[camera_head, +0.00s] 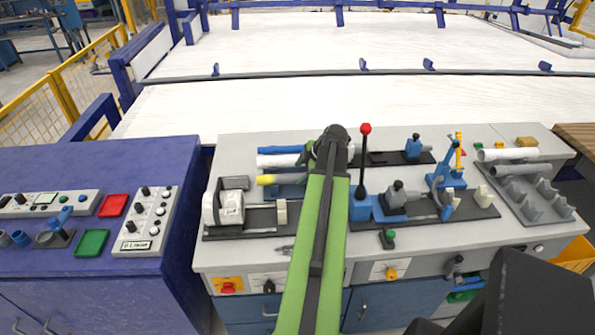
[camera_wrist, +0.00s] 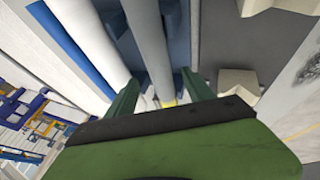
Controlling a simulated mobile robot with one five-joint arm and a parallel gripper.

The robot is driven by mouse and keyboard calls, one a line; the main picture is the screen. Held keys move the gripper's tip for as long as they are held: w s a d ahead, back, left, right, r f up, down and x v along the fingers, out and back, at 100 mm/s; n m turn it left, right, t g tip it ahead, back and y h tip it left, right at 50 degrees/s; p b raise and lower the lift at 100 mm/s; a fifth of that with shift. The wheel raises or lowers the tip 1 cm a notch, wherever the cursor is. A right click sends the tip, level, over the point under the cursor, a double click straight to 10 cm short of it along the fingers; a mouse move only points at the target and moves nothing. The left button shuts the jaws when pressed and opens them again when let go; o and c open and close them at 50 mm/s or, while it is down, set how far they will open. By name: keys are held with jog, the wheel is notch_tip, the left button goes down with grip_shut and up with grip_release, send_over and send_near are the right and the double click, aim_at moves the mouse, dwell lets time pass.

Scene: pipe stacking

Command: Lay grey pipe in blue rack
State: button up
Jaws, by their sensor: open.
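My gripper (camera_wrist: 160,82) is open, its two dark green fingers on either side of a grey pipe (camera_wrist: 150,42) in the wrist view. I cannot tell whether they touch it. The pipe lies along the blue rack (camera_wrist: 180,45), and a yellow part shows near its lower end. In the head view the rack (camera_head: 288,191) is on the bench left of my green arm, with the yellow part above it. The fingers are hidden there behind my wrist.
A red-knobbed lever (camera_head: 365,131) stands close right of my arm. A white-and-grey machine (camera_head: 222,207) stands left.

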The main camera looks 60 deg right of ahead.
jog(key=d+p+v, duration=0.1)
jog(key=p+v, duration=0.9)
jog(key=v, duration=0.4)
jog(key=shift+a, duration=0.5)
